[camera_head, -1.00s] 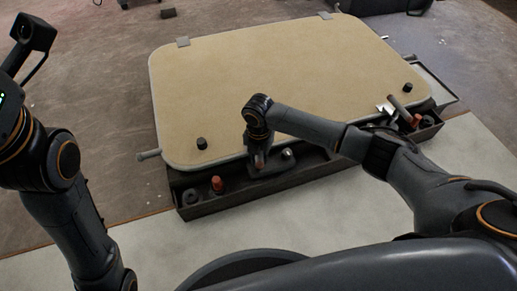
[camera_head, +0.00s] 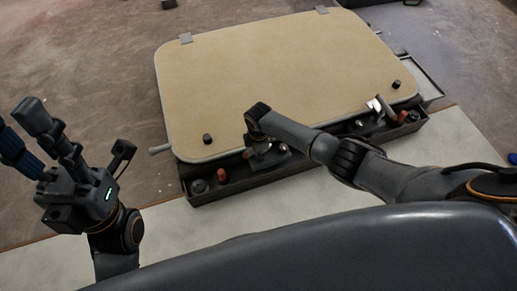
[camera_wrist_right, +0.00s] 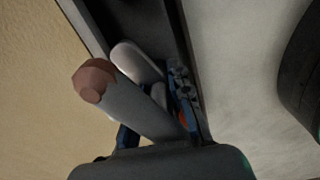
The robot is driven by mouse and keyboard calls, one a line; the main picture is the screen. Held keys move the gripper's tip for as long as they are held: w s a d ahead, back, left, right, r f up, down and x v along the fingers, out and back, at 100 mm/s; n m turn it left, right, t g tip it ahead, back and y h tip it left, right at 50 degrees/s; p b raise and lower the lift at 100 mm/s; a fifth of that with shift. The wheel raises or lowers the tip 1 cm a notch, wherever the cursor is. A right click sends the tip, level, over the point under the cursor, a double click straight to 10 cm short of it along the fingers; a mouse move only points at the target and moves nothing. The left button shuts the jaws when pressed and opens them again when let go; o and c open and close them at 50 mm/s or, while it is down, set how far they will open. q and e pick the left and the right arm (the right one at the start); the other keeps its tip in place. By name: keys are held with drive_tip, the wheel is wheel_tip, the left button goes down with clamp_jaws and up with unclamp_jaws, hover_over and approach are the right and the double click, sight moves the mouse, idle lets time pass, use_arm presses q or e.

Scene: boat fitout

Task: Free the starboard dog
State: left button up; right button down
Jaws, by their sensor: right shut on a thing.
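A tan hatch panel (camera_head: 285,75) with a pale rim lies flat. Two black knobs stand on its near side, one at the left (camera_head: 207,139) and one at the right (camera_head: 396,84); I cannot tell which is the starboard dog. My right gripper (camera_head: 262,150) is low over the dark tray at the panel's near edge. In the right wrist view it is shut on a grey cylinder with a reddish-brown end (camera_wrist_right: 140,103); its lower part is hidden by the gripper. My left gripper (camera_head: 22,125) is raised at the left, its fingers apart and empty.
The dark tray (camera_head: 235,190) holds a red-topped item (camera_head: 222,175), a dark round item (camera_head: 198,186) and a bright-headed tool (camera_head: 380,106) at the right. A grey rod (camera_head: 160,149) sticks out at the panel's left. Pale floor in front is clear.

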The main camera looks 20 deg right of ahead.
drive_tip(key=shift+s+m+p, duration=0.15)
drive_tip(key=shift+m+p, duration=0.75)
drive_tip(key=shift+m, duration=1)
drive_tip(key=c, duration=1.3)
unclamp_jaws()
drive_tip(key=shift+o, duration=0.4)
drive_tip(key=shift+r, duration=3.95)
